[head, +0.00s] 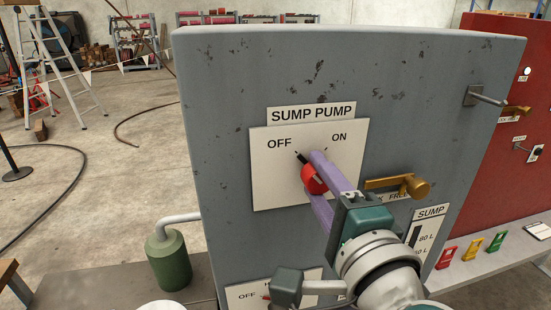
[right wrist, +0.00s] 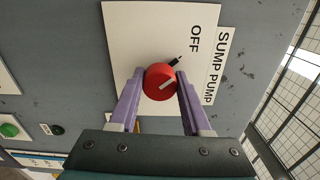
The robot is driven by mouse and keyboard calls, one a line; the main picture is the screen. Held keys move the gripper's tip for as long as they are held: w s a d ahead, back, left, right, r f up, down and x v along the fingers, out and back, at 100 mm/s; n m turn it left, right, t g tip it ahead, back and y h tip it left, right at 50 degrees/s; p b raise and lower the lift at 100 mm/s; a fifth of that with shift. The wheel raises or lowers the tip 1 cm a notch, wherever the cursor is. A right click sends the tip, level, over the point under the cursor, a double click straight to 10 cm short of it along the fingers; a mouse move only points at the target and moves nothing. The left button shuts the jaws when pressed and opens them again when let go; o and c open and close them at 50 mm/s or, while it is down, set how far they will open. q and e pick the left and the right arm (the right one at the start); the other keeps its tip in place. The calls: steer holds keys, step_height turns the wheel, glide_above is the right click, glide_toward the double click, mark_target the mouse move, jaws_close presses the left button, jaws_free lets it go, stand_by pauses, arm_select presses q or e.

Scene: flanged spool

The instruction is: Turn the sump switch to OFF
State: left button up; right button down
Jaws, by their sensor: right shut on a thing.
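The sump switch is a red round knob (head: 314,180) on a white SUMP PUMP plate (head: 270,175), with OFF at upper left and ON at upper right. Its black pointer is turned to the upper left, at the mark by OFF. In the right wrist view the knob (right wrist: 160,82) has a pale line on its face, and its black pointer lies toward the word OFF. My right gripper (head: 317,178) is shut on the knob, one purple finger on each side, as the right wrist view (right wrist: 160,85) also shows. My left gripper is out of view.
A brass lever (head: 398,186) sticks out close right of my right gripper. Another handle (head: 497,101) projects at the panel's upper right. A second switch plate (head: 245,296) is below. A green cylinder (head: 169,262) stands at left. Red, yellow and green tags (head: 471,249) are at right.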

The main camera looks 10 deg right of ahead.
steer(key=shift+c, duration=1.8)
jaws_free()
steer(key=s+b, duration=0.1)
steer(key=s, duration=0.9)
steer(key=shift+d+b, duration=0.15)
steer(key=shift+b, duration=0.2)
